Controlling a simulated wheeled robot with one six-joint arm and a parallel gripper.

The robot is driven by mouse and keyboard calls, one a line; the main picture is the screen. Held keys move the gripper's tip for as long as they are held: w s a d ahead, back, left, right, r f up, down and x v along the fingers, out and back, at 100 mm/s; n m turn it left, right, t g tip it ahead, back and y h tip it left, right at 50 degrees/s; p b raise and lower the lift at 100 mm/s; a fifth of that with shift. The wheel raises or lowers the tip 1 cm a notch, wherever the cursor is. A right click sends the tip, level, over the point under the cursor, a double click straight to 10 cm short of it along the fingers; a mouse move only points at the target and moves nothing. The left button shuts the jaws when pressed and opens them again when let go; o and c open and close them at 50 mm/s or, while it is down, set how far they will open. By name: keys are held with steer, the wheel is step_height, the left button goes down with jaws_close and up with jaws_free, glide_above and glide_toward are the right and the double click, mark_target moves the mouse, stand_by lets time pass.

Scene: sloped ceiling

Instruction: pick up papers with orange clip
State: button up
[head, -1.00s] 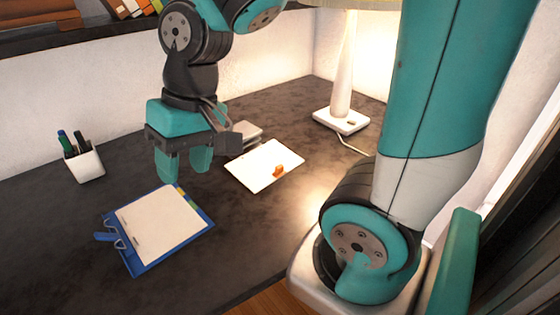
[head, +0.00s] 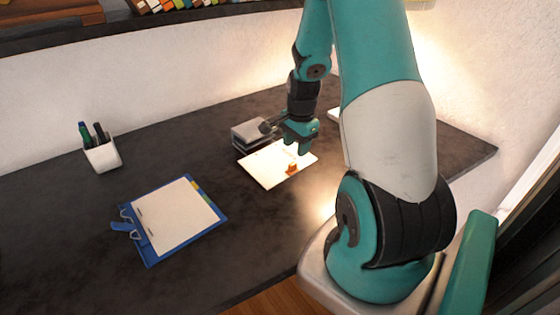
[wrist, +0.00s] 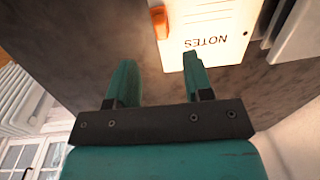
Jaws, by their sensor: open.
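The white papers (head: 264,168) lie flat on the dark desk, right of its middle in the head view. An orange clip (head: 291,169) sits on their near edge. My gripper (head: 298,149) is above the papers, behind the clip in the head view, open and empty. In the wrist view the papers (wrist: 212,25) show at the top with the word NOTES on them. The orange clip (wrist: 159,22) is at their left edge there. The open fingers of my gripper (wrist: 158,75) point toward that area, with bare desk showing between them.
A blue clipboard (head: 150,256) with paper lies to the left on the desk (head: 70,220). A white cup (head: 103,156) with pens stands at the back left. A grey stacked object (head: 250,132) sits just behind the papers. The desk between clipboard and papers is clear.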

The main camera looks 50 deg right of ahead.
mark_target(294, 163)
steer(key=f, duration=0.5)
steer(key=f+p, duration=0.1)
steer(key=f, duration=0.2)
steer(key=shift+w+d, duration=0.25)
steer(key=shift+w, duration=0.15)
jaws_close()
